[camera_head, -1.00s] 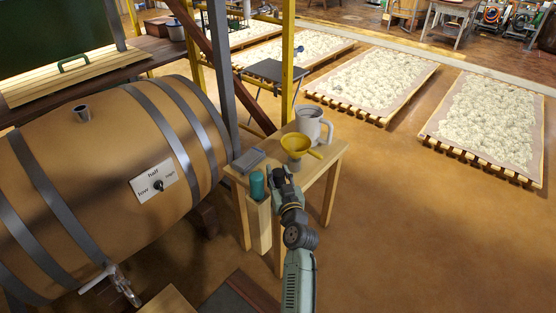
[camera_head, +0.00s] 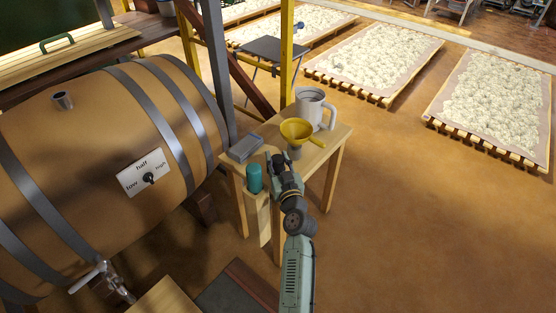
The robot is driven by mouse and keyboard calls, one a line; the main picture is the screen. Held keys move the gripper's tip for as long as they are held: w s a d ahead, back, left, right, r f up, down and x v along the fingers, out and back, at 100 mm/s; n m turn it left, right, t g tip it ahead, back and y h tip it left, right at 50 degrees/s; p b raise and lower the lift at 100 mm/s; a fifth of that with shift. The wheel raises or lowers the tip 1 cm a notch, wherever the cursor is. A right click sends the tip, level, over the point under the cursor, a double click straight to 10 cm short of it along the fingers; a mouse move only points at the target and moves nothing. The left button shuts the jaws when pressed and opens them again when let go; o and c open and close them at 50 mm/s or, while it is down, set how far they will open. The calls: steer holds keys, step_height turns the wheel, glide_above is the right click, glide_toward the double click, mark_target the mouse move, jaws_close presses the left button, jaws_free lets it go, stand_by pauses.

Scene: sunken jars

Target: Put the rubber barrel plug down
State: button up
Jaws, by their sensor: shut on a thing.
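My gripper (camera_head: 275,161) is above the front part of the small wooden table (camera_head: 322,157). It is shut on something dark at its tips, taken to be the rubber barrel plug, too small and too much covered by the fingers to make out. The yellow funnel (camera_head: 297,130) stands just behind the gripper, and a grey flat block (camera_head: 245,148) lies to its left. The big barrel (camera_head: 95,150) lies on its side at the left, with an open metal neck (camera_head: 63,100) on top.
A white jug (camera_head: 312,104) stands behind the funnel. A teal cylinder (camera_head: 254,178) stands in a wooden holder at the table's front left. The brown floor at the right is clear.

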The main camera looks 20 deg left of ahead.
steer(key=shift+f, duration=0.15)
steer(key=o, duration=1.2)
steer(key=shift+c, duration=0.2)
steer(key=shift+r, duration=0.25)
steer(key=b+v, duration=0.4)
steer(key=v, duration=0.8)
steer(key=shift+b, duration=0.3)
